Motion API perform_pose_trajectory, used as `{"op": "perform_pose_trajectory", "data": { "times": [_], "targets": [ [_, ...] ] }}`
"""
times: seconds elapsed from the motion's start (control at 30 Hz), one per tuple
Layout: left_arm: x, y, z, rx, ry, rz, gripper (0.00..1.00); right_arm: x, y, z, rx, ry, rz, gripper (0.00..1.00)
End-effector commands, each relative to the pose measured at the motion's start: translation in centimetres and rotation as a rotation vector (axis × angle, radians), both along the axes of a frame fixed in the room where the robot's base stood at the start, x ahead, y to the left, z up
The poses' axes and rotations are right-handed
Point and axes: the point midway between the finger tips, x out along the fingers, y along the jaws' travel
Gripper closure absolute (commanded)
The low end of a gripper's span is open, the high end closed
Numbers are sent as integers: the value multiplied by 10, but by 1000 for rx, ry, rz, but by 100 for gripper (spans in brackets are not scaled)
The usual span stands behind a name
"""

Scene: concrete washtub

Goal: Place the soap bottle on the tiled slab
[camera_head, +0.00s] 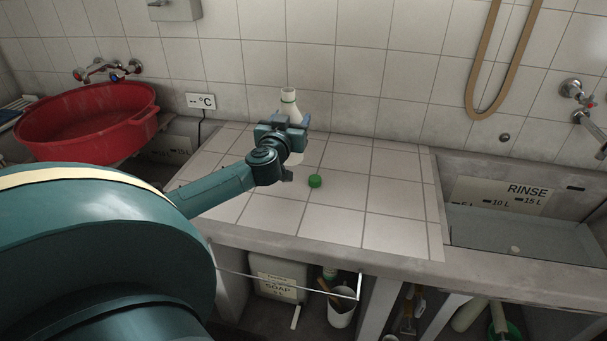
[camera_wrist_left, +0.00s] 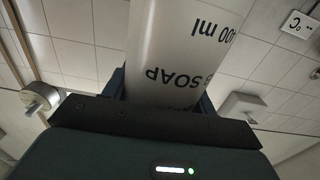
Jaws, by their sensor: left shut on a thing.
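The white soap bottle (camera_head: 289,104) shows behind my left gripper (camera_head: 283,137) in the head view, over the back part of the tiled slab (camera_head: 384,194). In the left wrist view the bottle (camera_wrist_left: 180,50) fills the upper middle, with "SOAP" and "400 ml" upside down on it. My left gripper is shut on the bottle. The bottle looks upright. Its lower part is mostly hidden by the gripper, so I cannot tell whether its base touches the tiles. My right gripper is not in view.
A red basin (camera_head: 88,124) stands at the left. A rinse sink (camera_head: 520,236) is at the right. A thermometer display (camera_head: 201,101) is on the wall behind. The slab's right part is clear.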

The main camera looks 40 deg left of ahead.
Motion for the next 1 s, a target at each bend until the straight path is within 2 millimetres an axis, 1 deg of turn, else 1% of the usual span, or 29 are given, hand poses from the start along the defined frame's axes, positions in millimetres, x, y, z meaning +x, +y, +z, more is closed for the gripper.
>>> {"op": "perform_pose_trajectory", "data": {
  "times": [0.03, 0.2, 0.3, 0.47, 0.63, 0.7, 0.83, 1.0],
  "targets": [
    [0, 1, -13, -4, 1, 2, 77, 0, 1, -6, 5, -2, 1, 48],
    [0, 0, -45, -4, 1, 3, 77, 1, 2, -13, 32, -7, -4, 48],
    [0, 1, -55, -2, 0, 2, 77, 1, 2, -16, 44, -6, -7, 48],
    [0, 0, -66, -1, 0, 1, 77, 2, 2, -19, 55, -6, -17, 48],
    [0, 0, -92, -3, 1, 1, 77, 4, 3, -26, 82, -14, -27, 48],
    [0, 0, -96, -1, 0, 1, 77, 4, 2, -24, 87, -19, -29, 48],
    [0, 0, -94, 1, 0, 0, 77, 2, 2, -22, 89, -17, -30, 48],
    [0, 0, -95, 0, 0, 0, 77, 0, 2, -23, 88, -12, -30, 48]
  ]
}}
